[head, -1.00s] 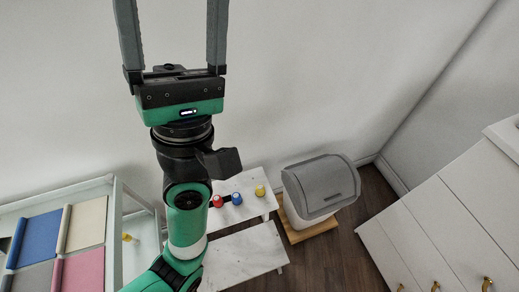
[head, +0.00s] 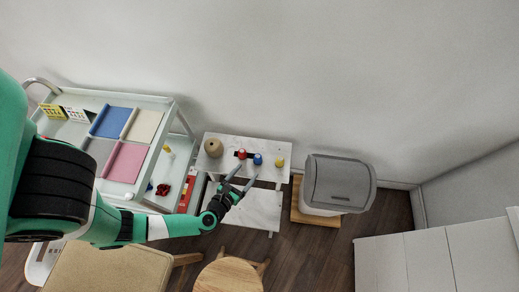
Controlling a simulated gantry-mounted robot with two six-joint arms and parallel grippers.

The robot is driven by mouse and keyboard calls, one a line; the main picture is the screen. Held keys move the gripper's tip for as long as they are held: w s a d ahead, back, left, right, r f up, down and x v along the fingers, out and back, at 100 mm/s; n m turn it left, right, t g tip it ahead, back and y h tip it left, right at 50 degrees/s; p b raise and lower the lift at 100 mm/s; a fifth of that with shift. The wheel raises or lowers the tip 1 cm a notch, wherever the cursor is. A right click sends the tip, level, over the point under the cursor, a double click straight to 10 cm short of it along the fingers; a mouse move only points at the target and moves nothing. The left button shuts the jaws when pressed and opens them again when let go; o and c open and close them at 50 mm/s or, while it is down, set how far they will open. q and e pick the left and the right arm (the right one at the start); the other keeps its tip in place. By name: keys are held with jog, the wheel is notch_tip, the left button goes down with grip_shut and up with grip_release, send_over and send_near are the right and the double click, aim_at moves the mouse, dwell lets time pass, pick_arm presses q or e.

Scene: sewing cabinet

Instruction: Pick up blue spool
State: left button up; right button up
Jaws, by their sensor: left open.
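The blue spool (head: 258,159) stands on the white marble-look top of a small shelf unit (head: 232,141), between a red spool (head: 241,154) on its left and a yellow spool (head: 280,162) on its right. My left gripper (head: 241,176) is open and empty. In the picture its fingers point up and right, just below and left of the blue spool, apart from it. My right gripper is not in view.
A round tan ball of twine (head: 213,147) sits left on the same top. A grey-lidded bin (head: 338,183) stands right. A round wooden stool (head: 228,276) is in front.

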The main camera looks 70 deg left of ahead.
aim_at(256, 160)
pick_arm(q)
jog(key=b+x, duration=0.2)
jog(key=x, duration=0.3)
jog(key=shift+a+f, duration=0.1)
jog(key=shift+f, duration=0.05)
jog(key=shift+w+a, duration=0.1)
jog(key=shift+w, duration=0.1)
jog(key=shift+w+a+f, duration=0.15)
jog(key=shift+a+f, duration=0.05)
jog(key=shift+f, duration=0.05)
jog(key=b+x, duration=0.2)
jog(key=x, duration=0.2)
jog(key=shift+a+f, duration=0.1)
jog(key=shift+w+a, duration=0.15)
jog(key=shift+w, duration=0.05)
jog(key=shift+s, duration=0.1)
jog(key=shift+c, duration=0.9)
grip_shut()
